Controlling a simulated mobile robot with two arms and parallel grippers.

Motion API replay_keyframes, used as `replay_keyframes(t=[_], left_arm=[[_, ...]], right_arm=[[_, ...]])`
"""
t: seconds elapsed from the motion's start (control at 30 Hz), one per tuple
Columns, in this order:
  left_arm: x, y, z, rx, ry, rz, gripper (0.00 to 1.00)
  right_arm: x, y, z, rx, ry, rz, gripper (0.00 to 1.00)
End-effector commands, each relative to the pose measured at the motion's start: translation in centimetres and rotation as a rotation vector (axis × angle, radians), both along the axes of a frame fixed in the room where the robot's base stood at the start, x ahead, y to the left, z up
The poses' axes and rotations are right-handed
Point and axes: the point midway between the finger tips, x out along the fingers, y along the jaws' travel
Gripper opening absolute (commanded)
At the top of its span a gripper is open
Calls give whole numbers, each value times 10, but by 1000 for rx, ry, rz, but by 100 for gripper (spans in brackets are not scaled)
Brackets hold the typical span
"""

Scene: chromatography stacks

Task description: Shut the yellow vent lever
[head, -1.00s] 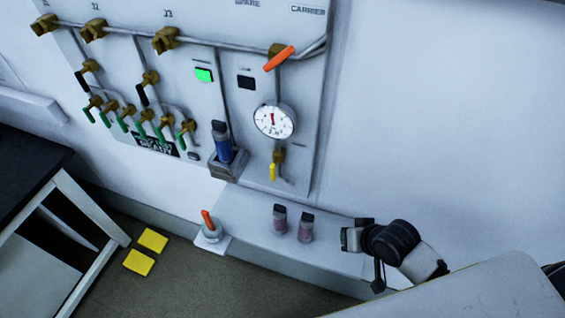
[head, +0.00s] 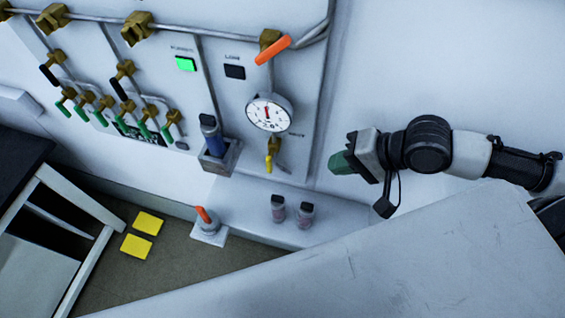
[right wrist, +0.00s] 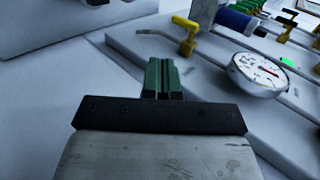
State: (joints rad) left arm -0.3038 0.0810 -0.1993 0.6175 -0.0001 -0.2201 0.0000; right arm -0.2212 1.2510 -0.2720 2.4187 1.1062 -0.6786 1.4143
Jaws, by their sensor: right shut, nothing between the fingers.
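The yellow vent lever (head: 269,163) hangs downward from a brass valve below the round gauge on the wall panel in the head view. In the right wrist view the yellow lever (right wrist: 185,24) shows at the upper middle, beside the gauge. My right gripper (head: 339,163) is to the right of the panel in the head view, apart from the lever. Its green fingers (right wrist: 163,76) are shut together with nothing between them. My left gripper is not in view.
The gauge (head: 269,114) and an orange lever (head: 273,50) are above the yellow lever. A blue-bodied cylinder (head: 212,138) stands in a holder to its left. Two small capped vials (head: 305,214) stand on the ledge below. The wall right of the panel is bare.

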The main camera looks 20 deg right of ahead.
Motion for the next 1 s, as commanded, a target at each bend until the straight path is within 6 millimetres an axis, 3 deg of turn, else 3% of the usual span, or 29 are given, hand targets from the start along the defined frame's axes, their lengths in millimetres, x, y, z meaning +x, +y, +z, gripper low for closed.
replay_keyframes(t=[0.37, 0.73, 1.0], left_arm=[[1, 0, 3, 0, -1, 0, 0], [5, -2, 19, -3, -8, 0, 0], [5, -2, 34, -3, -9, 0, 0]], right_arm=[[12, 17, -16, 6, -2, -1, 0], [42, 62, -66, 2, 0, -1, 0], [61, 89, -66, 0, -2, 0, 0]])
